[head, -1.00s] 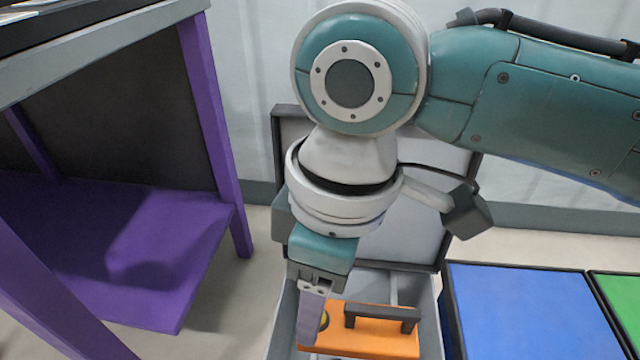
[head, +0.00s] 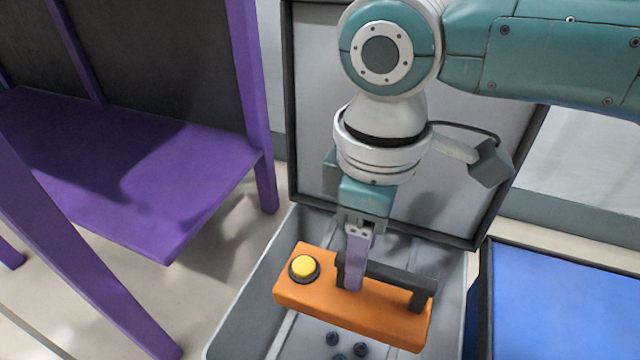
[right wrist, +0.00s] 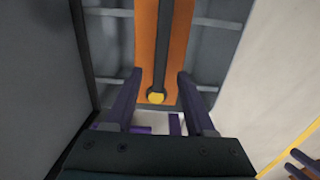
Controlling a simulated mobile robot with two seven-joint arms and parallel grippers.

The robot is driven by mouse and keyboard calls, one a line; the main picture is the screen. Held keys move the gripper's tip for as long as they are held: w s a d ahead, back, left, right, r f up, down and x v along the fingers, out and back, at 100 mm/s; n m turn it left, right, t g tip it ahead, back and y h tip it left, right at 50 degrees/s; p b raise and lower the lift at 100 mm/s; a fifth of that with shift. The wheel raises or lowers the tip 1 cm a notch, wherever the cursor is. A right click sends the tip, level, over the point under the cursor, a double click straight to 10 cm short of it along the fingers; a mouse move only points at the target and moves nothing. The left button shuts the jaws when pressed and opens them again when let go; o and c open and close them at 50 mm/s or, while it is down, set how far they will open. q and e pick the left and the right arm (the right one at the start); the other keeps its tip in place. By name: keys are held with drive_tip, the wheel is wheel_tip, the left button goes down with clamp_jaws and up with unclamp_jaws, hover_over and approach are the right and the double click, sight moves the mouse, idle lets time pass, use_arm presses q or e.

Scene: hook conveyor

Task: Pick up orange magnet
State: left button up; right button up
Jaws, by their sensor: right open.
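The orange magnet (head: 350,309) is a flat orange block with a dark bar handle (head: 385,272) and a yellow round button (head: 304,267) at its left end. It lies in a grey open bin (head: 250,300). My right gripper (head: 354,288) points down at the handle's left part, with one purple finger in front of the handle. In the right wrist view the open fingers (right wrist: 158,90) stand on both sides of the dark handle, apart from it. The orange body (right wrist: 145,50) runs between them. My left gripper is not in view.
Several small dark round pieces (head: 345,348) lie in the bin in front of the magnet. The bin's raised grey lid (head: 310,120) stands behind. A blue-topped box (head: 565,300) is at the right. A purple shelf frame (head: 130,160) is at the left.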

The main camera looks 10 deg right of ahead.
sight(392, 306)
wheel_tip(392, 306, down, 3)
drive_tip(key=shift+r+b, duration=0.1)
drive_tip(key=shift+b, duration=0.4)
drive_tip(key=shift+r, duration=0.1)
drive_tip(key=shift+c, duration=0.3)
clamp_jaws()
drive_tip(key=shift+w, duration=0.1)
idle(0.4)
